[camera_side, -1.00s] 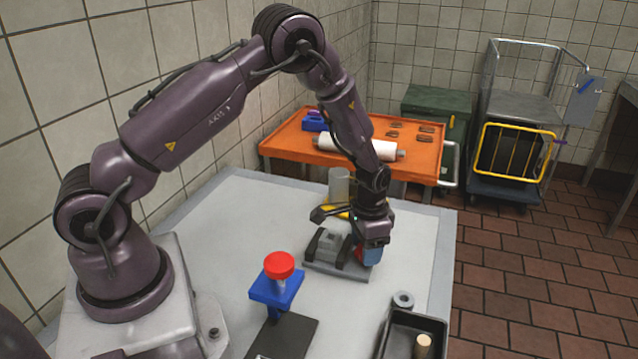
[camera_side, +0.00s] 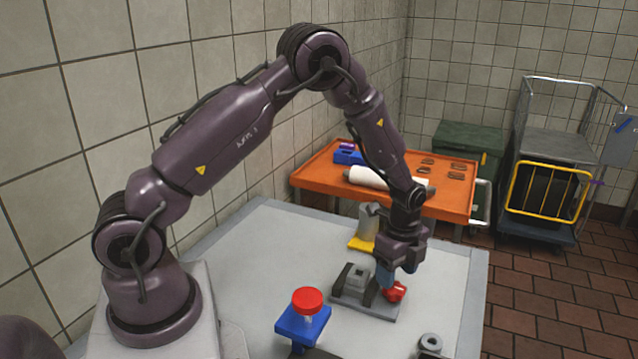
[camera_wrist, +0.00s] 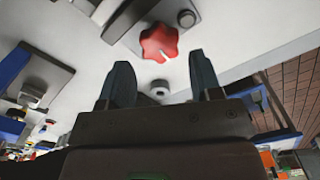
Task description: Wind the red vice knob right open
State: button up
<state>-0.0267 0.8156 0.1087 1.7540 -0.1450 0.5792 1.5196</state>
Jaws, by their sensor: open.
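The red knob (camera_side: 394,292) sits at the right end of the small grey vice (camera_side: 357,282) on the white table. In the wrist view the knob (camera_wrist: 159,42) is a red lobed shape with a pale mark, just beyond the fingertips. My gripper (camera_side: 396,278) is just above and beside the knob in the side view. I cannot tell from these views whether a finger touches the knob. The vice jaws are partly hidden.
A blue stand with a round red top (camera_side: 307,300) is at the table's front. A grey ring (camera_side: 431,343) lies at front right. A grey cylinder and yellow piece (camera_side: 361,243) stand behind the vice. An orange cart (camera_side: 315,172) is beyond the table.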

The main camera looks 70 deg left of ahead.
aim_at(395, 287)
notch_tip(395, 287, up, 9)
jog(key=s+d+r+n+t, duration=0.1)
jog(key=s+d+r+n, duration=0.1)
jog(key=s+r+n, duration=0.5)
jog(key=s+d+r+n+t, duration=0.1)
jog(key=s+d+r+n, duration=0.1)
jog(key=s+r+n, duration=0.5)
jog(key=shift+s+r+n+t, duration=0.3)
jog(key=shift+s+r, duration=0.05)
jog(key=shift+s, duration=1.4)
jog(key=shift+o, duration=0.4)
